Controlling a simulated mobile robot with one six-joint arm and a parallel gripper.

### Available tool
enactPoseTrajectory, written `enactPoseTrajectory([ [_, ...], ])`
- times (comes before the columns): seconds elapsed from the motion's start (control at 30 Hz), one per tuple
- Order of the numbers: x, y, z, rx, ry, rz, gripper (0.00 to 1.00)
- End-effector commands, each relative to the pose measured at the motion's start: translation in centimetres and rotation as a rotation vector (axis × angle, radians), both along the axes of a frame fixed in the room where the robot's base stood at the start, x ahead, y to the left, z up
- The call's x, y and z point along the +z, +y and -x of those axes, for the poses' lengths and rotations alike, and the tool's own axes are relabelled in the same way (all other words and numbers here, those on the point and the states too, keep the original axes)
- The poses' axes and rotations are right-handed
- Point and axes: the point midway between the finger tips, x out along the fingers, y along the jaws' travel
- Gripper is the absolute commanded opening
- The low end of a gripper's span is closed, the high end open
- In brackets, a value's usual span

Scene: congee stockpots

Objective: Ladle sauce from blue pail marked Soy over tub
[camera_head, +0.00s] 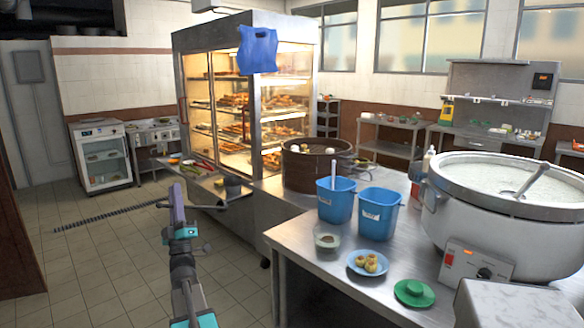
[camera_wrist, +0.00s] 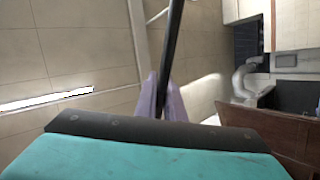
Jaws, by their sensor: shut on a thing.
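Two blue pails stand on the steel counter in the head view. The left pail (camera_head: 335,208) has a pale handle (camera_head: 335,168) sticking up from it; the right pail (camera_head: 375,222) shows none. Both carry small white labels, too small to read. A small clear tub (camera_head: 327,240) with pale contents sits in front of the left pail. My gripper (camera_head: 177,197) is left of the counter, over the floor and apart from pails and tub. In the wrist view its purple fingertips (camera_wrist: 164,104) are shut on a thin dark rod (camera_wrist: 174,45). I cannot tell what its end is.
A large congee pot (camera_head: 470,225) stands on the right. A blue plate (camera_head: 369,263) with dumplings and a green lid (camera_head: 414,293) lie near the counter's front edge. A bamboo steamer (camera_head: 310,168) is behind the pails. A glass food cabinet (camera_head: 190,95) stands behind.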

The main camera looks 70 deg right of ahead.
Motion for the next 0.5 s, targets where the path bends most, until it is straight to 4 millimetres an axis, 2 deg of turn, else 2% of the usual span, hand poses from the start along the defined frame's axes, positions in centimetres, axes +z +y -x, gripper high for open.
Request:
enactPoseTrajectory([
  [0.03,0.6,-1.7,1.3,-0.05,-0.003,-0.006,0.0],
  [0.1,1.0,-3.8,3.2,-0.118,-0.009,-0.015,0.0],
  [0.27,1.7,-8.2,7.6,-0.268,-0.023,-0.032,0.0],
  [0.5,2.7,-14.1,14.9,-0.484,-0.048,-0.054,0.0],
])
